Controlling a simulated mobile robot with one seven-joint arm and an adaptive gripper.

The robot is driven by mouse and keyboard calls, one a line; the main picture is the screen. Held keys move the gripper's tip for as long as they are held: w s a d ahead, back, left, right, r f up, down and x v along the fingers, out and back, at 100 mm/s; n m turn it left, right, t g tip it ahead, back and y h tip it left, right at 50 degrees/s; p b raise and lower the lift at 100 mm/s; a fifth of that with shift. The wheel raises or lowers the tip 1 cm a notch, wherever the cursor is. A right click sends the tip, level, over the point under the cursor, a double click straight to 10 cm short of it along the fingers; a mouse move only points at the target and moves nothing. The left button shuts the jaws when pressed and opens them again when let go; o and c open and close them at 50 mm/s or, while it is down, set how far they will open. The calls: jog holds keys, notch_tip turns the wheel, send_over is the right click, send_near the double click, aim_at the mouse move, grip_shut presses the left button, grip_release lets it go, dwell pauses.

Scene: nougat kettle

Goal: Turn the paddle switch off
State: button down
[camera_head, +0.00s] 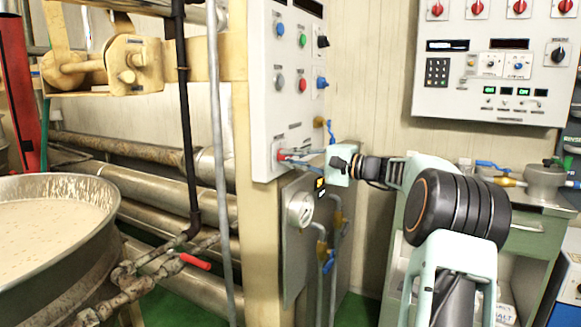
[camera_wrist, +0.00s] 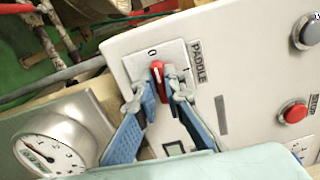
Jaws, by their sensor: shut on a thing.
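The paddle switch is a red knob (camera_wrist: 158,72) on a pale plate marked PADDLE, with a 0 above it and an I to its right in the wrist view. The knob's upper end lies near the 0, but its exact angle is partly hidden by my fingers. In the head view my gripper (camera_head: 301,158) reaches in from the right to the red knob (camera_head: 281,155) low on the white control box (camera_head: 265,110).
Pipes and a large kettle (camera_head: 60,255) stand at left. Another control panel (camera_head: 497,60) hangs at upper right.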

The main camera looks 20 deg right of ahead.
jog(key=shift+n+b, duration=0.3)
jog(key=shift+n, duration=0.1)
jog(key=c, duration=2)
grip_release()
jog(key=v, duration=1.2)
